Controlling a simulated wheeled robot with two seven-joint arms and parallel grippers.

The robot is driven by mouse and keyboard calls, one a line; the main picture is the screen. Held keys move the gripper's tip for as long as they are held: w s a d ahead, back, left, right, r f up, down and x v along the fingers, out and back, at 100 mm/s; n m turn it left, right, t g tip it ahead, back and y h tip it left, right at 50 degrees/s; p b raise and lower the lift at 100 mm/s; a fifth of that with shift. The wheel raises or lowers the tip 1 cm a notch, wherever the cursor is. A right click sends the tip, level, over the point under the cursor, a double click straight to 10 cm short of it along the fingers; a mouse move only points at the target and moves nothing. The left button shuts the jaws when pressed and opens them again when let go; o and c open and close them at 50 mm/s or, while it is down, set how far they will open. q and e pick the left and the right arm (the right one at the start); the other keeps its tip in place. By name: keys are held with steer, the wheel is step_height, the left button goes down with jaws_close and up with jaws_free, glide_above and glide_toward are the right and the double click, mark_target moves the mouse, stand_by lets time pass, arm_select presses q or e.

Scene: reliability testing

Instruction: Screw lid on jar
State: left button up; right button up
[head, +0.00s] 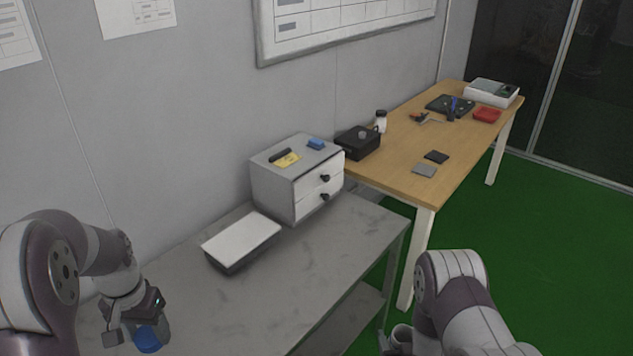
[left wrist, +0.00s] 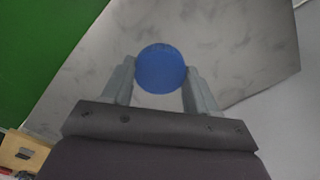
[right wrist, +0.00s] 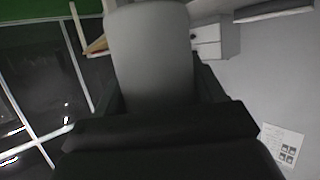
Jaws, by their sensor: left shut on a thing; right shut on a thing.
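A round blue lid (left wrist: 160,68) sits between the fingertips of my left gripper (left wrist: 160,80), which is shut on it. In the head view, the lid (head: 148,340) shows at the bottom left, over the grey bench. A plain grey cylinder, which looks like the jar (right wrist: 152,50), fills the middle of the right wrist view. My right gripper (right wrist: 158,92) is shut on it; its dark fingers show only partly beside the jar. In the head view, a grey round end (head: 400,336) shows beside my right arm, perhaps the jar. Lid and jar are far apart.
The grey bench (head: 330,250) carries a white-topped box (head: 241,238) and a small drawer unit (head: 297,175). Behind, a wooden table (head: 410,150) holds a black box (head: 358,143), a red tray (head: 487,115) and tools. The bench's front part is clear.

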steer(key=shift+d, duration=0.35)
steer(key=s+a+n+g+y, duration=0.1)
steer(key=a+n+g+y, duration=0.2)
steer(key=a+n+y, duration=0.4)
steer(key=a+y, duration=0.1)
steer(key=a, duration=0.7)
steer(key=shift+s+n+y, duration=0.35)
steer(key=shift+n+y, duration=0.05)
steer(key=shift+d, duration=0.1)
